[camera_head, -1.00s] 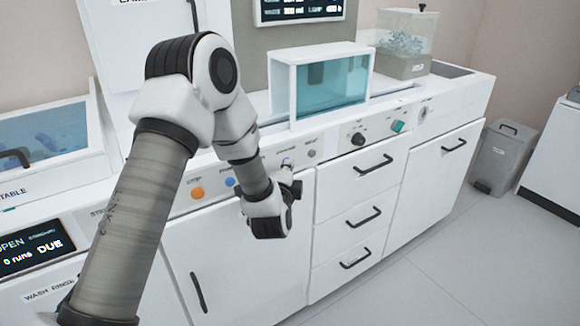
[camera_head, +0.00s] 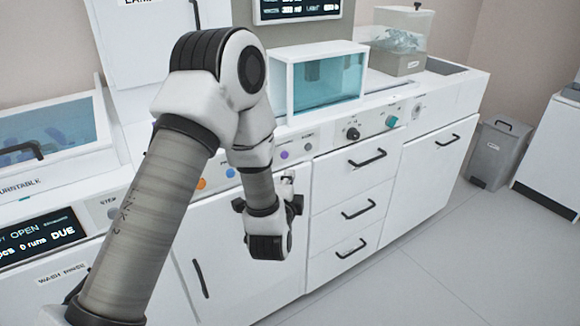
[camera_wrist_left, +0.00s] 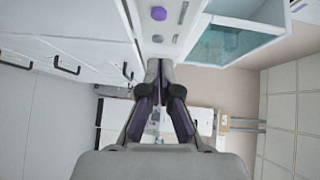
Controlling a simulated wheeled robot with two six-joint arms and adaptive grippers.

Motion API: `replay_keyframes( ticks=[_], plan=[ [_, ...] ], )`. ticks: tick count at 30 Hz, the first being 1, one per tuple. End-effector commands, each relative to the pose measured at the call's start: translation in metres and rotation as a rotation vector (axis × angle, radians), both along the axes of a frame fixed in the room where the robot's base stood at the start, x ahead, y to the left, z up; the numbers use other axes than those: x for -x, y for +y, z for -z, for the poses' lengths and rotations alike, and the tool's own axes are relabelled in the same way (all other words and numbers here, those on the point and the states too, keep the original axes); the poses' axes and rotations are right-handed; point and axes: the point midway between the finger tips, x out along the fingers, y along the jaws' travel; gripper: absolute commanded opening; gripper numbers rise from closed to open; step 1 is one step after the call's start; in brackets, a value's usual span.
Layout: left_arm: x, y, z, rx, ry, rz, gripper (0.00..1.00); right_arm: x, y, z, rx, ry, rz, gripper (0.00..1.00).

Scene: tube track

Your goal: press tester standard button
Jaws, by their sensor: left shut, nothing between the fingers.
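The tester's front panel carries a row of round buttons: orange (camera_head: 201,184), blue (camera_head: 230,172), purple (camera_head: 284,155) and grey (camera_head: 309,146). Their labels are too small to read, so I cannot tell which is the standard button. The purple button (camera_wrist_left: 158,13) and grey button (camera_wrist_left: 157,38) also show in the left wrist view. My left gripper (camera_head: 288,178) is just below the purple button in the head view, partly hidden by its own wrist. In the left wrist view its fingertips (camera_wrist_left: 160,68) are together and empty, apart from the buttons. My right gripper is not in view.
A teal-windowed box (camera_head: 318,80) stands on the counter above the panel. A knob (camera_head: 352,133) and a teal button (camera_head: 391,121) are further right. Drawers with protruding handles (camera_head: 358,207) are below. The floor at the right is open, with a grey bin (camera_head: 499,153).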

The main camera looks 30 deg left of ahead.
Motion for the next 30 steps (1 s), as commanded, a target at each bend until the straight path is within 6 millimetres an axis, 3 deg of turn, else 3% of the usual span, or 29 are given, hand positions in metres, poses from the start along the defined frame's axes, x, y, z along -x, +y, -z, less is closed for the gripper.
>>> replay_keyframes(
  ticks=[3, 7, 30],
  plan=[
    [0.019, -0.010, -0.001, -0.001, 0.002, 0.003, 0.00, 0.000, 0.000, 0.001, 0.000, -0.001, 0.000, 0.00],
    [0.029, -0.014, -0.002, -0.001, 0.000, 0.002, 0.00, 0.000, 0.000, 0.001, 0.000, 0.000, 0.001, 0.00],
    [0.031, -0.015, -0.001, 0.000, 0.003, 0.001, 0.00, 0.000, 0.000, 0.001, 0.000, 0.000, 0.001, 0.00]
  ],
)
